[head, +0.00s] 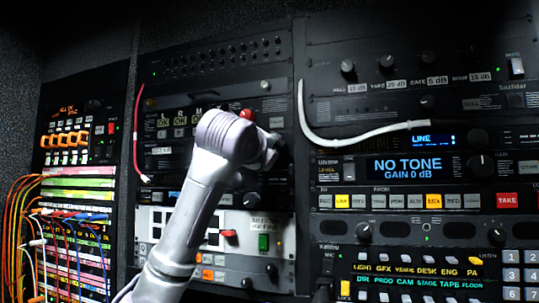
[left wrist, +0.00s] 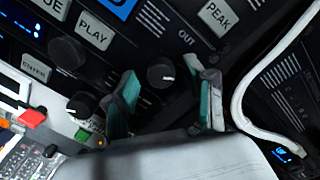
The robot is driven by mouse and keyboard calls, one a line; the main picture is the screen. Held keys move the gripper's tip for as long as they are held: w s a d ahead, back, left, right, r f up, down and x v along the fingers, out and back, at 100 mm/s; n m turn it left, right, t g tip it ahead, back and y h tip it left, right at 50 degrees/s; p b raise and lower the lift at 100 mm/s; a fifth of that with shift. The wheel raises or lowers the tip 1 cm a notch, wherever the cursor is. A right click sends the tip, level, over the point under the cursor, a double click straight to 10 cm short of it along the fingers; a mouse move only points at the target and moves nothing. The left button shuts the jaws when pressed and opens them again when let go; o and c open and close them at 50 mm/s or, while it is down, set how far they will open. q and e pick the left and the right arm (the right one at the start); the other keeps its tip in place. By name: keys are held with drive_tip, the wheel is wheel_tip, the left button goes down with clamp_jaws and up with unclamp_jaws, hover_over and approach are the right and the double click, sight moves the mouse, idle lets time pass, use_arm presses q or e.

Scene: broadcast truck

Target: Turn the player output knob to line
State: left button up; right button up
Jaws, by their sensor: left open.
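A small black round knob (left wrist: 160,75) with a white mark sits on a dark panel beside the letters OUT in the left wrist view. My left gripper (left wrist: 164,98) is open, with one teal-padded finger on each side of the knob. I cannot tell whether either finger touches it. In the head view my left arm rises from the bottom, and its wrist hides the gripper's fingers and the knob. The mark points to the right in the wrist picture; I cannot read a line position. My right gripper is in neither view.
A loose white cable (head: 352,136) hangs just right of my wrist and shows close to the right finger in the wrist view (left wrist: 243,95). Another black knob (left wrist: 82,104) lies left of the fingers. A red cable (head: 137,130) hangs at the left. A display (head: 407,168) reads NO TONE.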

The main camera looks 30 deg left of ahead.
use_arm(q)
drive_tip(key=v, duration=1.2)
drive_tip(key=s+d+n+t+h+b, duration=0.25)
drive_tip(key=d+n+t+b, duration=0.2)
drive_tip(key=n, duration=0.65)
drive_tip(key=w+a+f+n+y, duration=0.25)
drive_tip(key=a+f+n, duration=0.3)
drive_tip(key=n, duration=0.75)
drive_tip(key=p+x, duration=0.7)
drive_tip(key=x, duration=0.6)
drive_tip(key=shift+p, duration=0.4)
drive_tip(key=shift+d+f, duration=0.1)
drive_tip(key=shift+d, duration=0.05)
